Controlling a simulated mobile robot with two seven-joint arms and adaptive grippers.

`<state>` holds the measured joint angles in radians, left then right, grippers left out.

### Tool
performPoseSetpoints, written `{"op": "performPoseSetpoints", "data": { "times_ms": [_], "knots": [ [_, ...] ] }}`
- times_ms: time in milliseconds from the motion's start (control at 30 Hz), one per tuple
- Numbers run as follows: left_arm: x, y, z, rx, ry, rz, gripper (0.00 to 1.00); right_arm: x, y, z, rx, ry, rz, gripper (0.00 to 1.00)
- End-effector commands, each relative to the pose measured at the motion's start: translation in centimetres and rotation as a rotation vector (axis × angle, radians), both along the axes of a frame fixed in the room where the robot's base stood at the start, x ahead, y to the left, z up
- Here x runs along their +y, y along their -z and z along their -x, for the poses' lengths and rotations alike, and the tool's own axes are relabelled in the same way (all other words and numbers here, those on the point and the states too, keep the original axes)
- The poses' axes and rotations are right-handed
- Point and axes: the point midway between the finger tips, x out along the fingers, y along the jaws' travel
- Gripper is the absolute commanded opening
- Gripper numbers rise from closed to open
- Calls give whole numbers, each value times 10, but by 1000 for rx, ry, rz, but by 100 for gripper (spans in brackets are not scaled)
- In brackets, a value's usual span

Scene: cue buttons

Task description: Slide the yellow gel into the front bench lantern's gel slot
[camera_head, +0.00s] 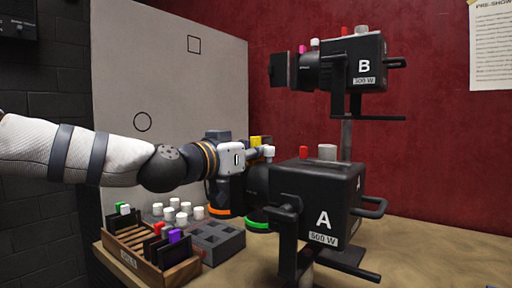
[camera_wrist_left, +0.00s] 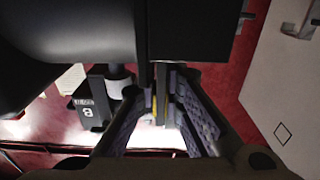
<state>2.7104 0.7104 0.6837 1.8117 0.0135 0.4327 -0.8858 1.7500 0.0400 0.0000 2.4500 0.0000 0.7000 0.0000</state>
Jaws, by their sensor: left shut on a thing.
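The yellow gel (camera_head: 261,141) shows as a small yellow patch behind my left gripper (camera_head: 264,154) in the head view. In the left wrist view a thin yellow edge of it (camera_wrist_left: 154,106) shows between the fingers of my left gripper (camera_wrist_left: 158,122), which is shut on it. The front lantern, a black box marked A (camera_head: 318,195), stands on the bench just right of the gripper. Its left-hand front end is beside the gripper and partly covered by it. Whether the gel touches the slot is hidden. My right gripper is in neither view.
Lantern B (camera_head: 362,82) sits higher on a stand behind lantern A. A wooden rack (camera_head: 183,274) with several gels, a grey holed block (camera_head: 224,253) and several white pegs (camera_head: 182,219) are at left. A grey panel (camera_head: 200,95) stands behind. Bench at right is clear.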

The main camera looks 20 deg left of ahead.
Motion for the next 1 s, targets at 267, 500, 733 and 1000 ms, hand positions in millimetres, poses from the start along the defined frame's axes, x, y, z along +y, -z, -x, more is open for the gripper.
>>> {"op": "performPoseSetpoints", "data": {
  "times_ms": [267,500,733,1000],
  "knots": [
    [0,9,0,1,-1,2,0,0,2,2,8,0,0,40],
    [0,17,0,2,0,2,0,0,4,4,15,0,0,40],
    [0,17,0,2,1,0,32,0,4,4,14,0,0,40],
    [3,17,8,4,1,-1,32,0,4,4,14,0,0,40]
  ]
}}
